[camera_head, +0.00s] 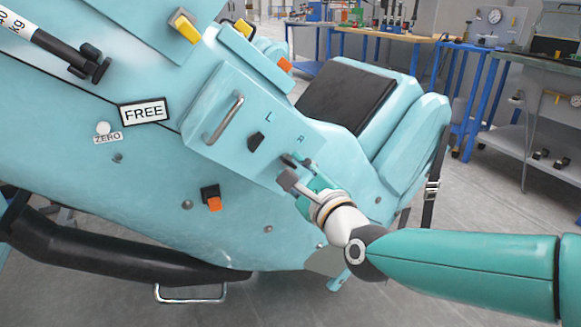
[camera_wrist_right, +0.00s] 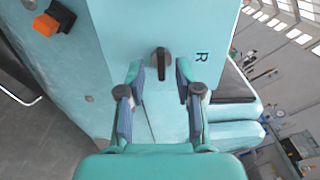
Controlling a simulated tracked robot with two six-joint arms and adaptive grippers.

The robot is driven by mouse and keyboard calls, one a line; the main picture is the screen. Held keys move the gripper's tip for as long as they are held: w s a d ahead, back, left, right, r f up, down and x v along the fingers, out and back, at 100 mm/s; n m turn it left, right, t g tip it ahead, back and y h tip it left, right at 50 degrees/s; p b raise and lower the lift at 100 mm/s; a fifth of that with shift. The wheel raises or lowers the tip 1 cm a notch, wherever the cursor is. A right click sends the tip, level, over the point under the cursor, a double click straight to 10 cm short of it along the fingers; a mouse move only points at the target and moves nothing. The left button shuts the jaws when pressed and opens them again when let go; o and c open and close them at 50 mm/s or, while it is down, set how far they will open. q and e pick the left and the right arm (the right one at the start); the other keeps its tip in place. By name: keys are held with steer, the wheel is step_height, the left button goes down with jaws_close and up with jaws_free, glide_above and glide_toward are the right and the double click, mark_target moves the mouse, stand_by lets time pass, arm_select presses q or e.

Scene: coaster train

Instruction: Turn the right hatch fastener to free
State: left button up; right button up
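The right hatch fastener (camera_wrist_right: 160,63) is a black knob beside the letter R (camera_wrist_right: 202,56) on a light blue hatch panel (camera_head: 222,165). In the wrist view its bar stands roughly upright in the picture. My right gripper (camera_wrist_right: 159,78) is open, with one finger on each side of the knob and visible gaps. I cannot tell how deep the fingertips reach around it. In the head view the right gripper (camera_head: 297,172) is at the panel's lower right and partly hides the fastener. The left fastener (camera_head: 256,141) is a black knob near the letter L. My left gripper is not in view.
A metal handle (camera_head: 223,119) sticks out from the panel. A FREE sign (camera_head: 143,112) and a ZERO label (camera_head: 107,138) are on the body to the left. An orange-and-black switch (camera_head: 211,197) is below the panel. A seat (camera_head: 347,95) is behind it.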

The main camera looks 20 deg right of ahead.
mark_target(288, 162)
steer(key=shift+w, duration=1.15)
jaws_close()
